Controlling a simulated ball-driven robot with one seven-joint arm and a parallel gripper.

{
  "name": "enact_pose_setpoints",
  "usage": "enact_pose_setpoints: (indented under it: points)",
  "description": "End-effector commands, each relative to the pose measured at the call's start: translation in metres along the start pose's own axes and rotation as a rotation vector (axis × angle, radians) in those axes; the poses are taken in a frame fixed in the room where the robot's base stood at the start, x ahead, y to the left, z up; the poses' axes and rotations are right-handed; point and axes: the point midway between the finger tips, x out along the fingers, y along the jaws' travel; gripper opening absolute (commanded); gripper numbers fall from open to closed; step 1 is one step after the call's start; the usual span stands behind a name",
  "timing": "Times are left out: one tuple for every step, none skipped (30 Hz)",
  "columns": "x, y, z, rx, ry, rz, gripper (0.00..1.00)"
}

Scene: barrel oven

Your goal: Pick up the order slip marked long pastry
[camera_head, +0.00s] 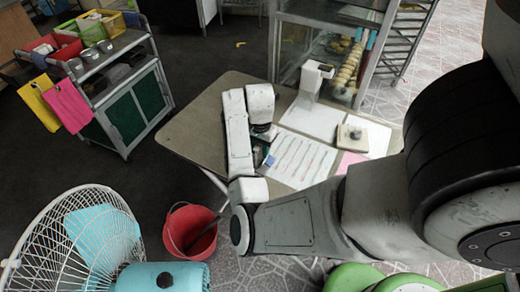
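Several paper sheets lie on the table (195,128). A printed white sheet (300,158) with rows of marks lies right beside my gripper (264,157). A plain white sheet (313,118) lies behind it, a pink sheet (350,161) at the front right, and another white sheet (378,138) at the right. No writing is legible, so I cannot tell which is the long pastry slip. My gripper is low over the table at the printed sheet's left edge. My own arm mostly hides its fingers; I cannot see whether they are open or hold anything.
A white stand (314,78) and a pale block with a dark knob (350,137) are on the table. A glass case (335,50) stands behind. A cart (125,100) is at left.

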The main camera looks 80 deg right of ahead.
Motion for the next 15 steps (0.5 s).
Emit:
enact_pose_setpoints:
  points:
    - [0.0031,0.0003,0.0003,0.000,-0.001,0.001,0.34]
    - [0.0042,0.0003,0.0003,0.000,-0.001,0.001,0.34]
    - [0.0050,0.0002,0.0003,0.000,-0.001,0.001,0.34]
    - [0.0052,0.0001,0.0002,0.000,-0.001,0.000,0.34]
    - [0.0052,0.0000,0.0002,0.000,-0.001,0.000,0.34]
    - [0.0051,0.0000,0.0002,0.000,0.000,0.000,0.34]
    - [0.0050,0.0000,0.0002,0.000,0.000,0.000,0.34]
    - [0.0050,0.0000,0.0002,0.000,0.000,0.000,0.34]
    - [0.0049,0.0000,0.0002,0.000,0.000,0.000,0.32]
    - [0.0048,0.0000,0.0002,0.000,0.000,0.000,0.29]
    - [0.0048,0.0000,0.0001,0.000,0.000,0.000,0.26]
    - [0.0047,-0.0001,0.0001,0.000,0.000,0.000,0.23]
    - [0.0047,-0.0001,0.0001,0.000,0.000,0.000,0.20]
    - [0.0047,-0.0001,0.0001,0.000,0.000,0.000,0.17]
    - [0.0046,-0.0001,0.0001,0.000,0.000,-0.001,0.13]
